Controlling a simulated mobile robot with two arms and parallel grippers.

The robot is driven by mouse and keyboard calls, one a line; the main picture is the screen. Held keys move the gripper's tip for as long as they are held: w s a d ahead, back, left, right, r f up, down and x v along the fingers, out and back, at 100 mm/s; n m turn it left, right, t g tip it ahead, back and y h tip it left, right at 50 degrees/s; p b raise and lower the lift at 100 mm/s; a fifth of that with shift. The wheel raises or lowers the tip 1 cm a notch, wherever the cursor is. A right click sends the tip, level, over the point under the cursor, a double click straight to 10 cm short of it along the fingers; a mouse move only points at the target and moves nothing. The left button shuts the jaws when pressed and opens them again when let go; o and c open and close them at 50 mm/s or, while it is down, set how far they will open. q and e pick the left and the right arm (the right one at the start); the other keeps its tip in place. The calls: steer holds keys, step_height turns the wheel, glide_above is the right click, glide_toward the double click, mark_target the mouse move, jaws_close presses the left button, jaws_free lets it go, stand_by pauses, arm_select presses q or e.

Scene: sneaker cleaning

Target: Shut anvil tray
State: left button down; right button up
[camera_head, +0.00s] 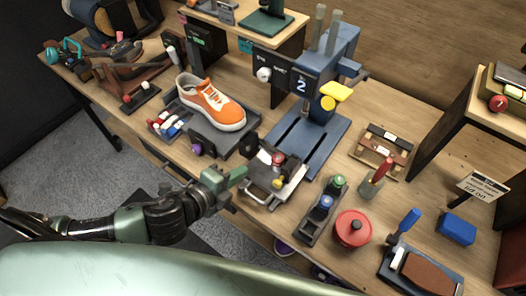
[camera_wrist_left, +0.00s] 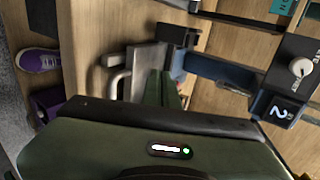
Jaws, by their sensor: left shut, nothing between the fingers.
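The anvil tray seems to be the grey metal tray (camera_head: 288,190) at the front of the blue press (camera_head: 318,115). It sticks out toward the table's front edge, with a bar handle at its near end. A red-topped piece and a yellow piece show at it. My left gripper (camera_head: 240,173) is shut and empty, just left of the tray's near end; I cannot tell whether it touches. In the left wrist view, the narrow green fingers (camera_wrist_left: 173,90) show beside the tray's metal handle (camera_wrist_left: 115,82). My right gripper is not in view.
An orange sneaker (camera_head: 210,104) sits on a dark stand left of the press. A bottle rack (camera_head: 309,222) and a red round tin (camera_head: 352,229) stand to the right. A purple shoe (camera_wrist_left: 40,60) lies below the table edge.

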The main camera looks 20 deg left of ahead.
arm_select(q)
steer(key=p, duration=0.1)
glide_toward(270, 150)
steer(key=f, duration=0.1)
steer(key=w+f, duration=0.1)
steer(key=shift+w+d+f, duration=0.2)
steer(key=shift+f, duration=0.15)
steer(key=shift+w+d+p, duration=0.25)
steer(key=shift+w+p, duration=0.15)
steer(key=shift+w, duration=0.2)
steer(key=shift+w+d+p, duration=0.2)
steer(key=shift+w+p, duration=0.15)
steer(key=shift+w, duration=0.25)
steer(key=shift+w+d+f, duration=0.2)
steer(key=shift+w+d, duration=0.05)
steer(key=shift+w, duration=0.4)
